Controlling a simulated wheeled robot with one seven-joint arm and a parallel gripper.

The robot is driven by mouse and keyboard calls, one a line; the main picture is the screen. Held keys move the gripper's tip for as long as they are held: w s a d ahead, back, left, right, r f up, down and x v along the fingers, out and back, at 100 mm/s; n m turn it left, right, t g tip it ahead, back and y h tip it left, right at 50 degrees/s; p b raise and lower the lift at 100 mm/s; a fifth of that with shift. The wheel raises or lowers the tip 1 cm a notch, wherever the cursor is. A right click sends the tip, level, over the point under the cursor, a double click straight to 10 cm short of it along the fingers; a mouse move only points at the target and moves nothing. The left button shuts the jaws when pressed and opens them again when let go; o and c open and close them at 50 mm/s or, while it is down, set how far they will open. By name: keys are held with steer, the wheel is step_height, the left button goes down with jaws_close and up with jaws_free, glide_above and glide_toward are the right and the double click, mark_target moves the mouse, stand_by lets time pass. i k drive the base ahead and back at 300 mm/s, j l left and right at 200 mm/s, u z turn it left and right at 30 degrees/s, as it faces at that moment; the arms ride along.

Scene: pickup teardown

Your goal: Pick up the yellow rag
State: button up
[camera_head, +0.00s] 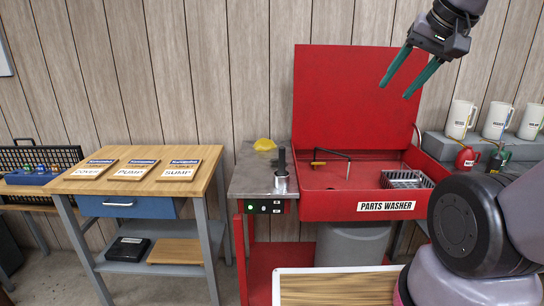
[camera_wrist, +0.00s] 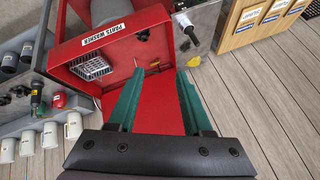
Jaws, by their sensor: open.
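The yellow rag (camera_head: 265,144) lies crumpled on the grey metal side table (camera_head: 252,182), near its back edge and left of the red parts washer. In the wrist view the rag (camera_wrist: 193,62) is a small yellow patch just beyond the tip of the right-hand finger. My gripper (camera_head: 396,88) is raised in front of the washer's upright red lid, up and to the right of the rag. Its two green fingers are apart with nothing between them. In the wrist view my gripper (camera_wrist: 158,77) is also open and empty.
The parts washer (camera_head: 345,182) has its lid up, with a bent spout and a wire basket (camera_head: 406,179) inside. A dark upright tool (camera_head: 282,170) stands in front of the rag. A wooden bench (camera_head: 140,170) with labelled boards is left. White jugs (camera_head: 495,120) stand right.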

mark_target(264, 144)
steer(key=i+j, duration=1.1)
